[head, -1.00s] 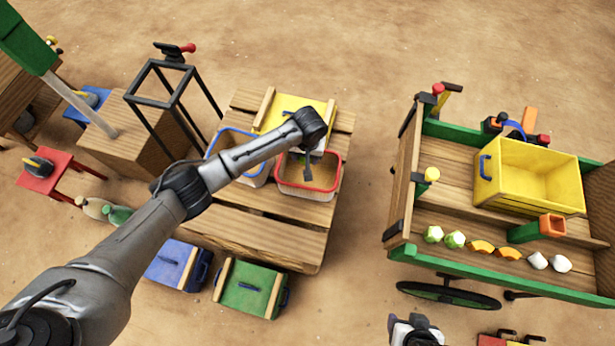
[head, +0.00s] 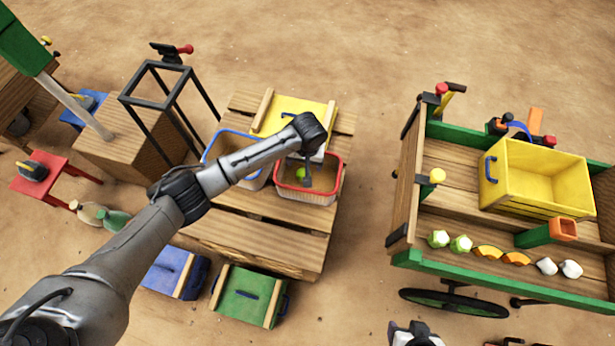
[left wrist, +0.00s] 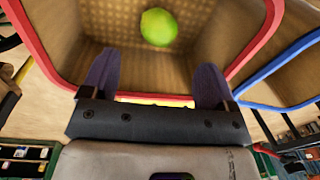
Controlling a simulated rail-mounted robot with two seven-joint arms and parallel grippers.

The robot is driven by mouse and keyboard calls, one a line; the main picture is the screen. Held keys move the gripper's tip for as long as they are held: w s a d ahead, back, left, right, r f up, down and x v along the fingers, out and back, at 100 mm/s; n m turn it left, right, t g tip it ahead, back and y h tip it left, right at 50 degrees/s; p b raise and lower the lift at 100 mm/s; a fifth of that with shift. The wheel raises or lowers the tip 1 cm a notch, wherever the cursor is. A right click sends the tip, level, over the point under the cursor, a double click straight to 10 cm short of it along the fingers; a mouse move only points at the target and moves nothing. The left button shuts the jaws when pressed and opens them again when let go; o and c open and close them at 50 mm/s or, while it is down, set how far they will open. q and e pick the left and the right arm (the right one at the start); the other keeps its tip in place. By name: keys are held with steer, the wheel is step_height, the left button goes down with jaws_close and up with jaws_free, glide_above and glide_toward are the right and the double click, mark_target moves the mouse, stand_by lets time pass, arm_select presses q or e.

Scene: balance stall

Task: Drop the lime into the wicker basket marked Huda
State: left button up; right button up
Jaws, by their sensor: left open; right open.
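The lime (head: 300,174) is inside the red-rimmed wicker basket (head: 318,201) on the slatted wooden table. It also shows in the left wrist view (left wrist: 158,27), apart from the fingers, near the basket's inside wall and bottom; I cannot tell if it has come to rest. My left gripper (head: 308,180) is open and empty, pointing down over that basket, with its fingers apart in the left wrist view (left wrist: 157,80). No name on the basket is readable. My right gripper (head: 412,330) shows only partly at the bottom edge, holding nothing visible.
A blue-rimmed basket (head: 222,142) stands left of the red-rimmed one, and a yellow lidded box (head: 310,108) behind. A cart on the right carries a yellow crate (head: 535,205) and several fruit-like pieces. Blue (head: 168,268) and green (head: 245,297) boxes lie in front of the table.

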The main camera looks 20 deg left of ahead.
arm_select(q)
step_height(320, 180, up, 14)
steer(key=p, duration=0.5)
steer(key=shift+d, duration=0.45)
steer(key=shift+f, duration=0.1)
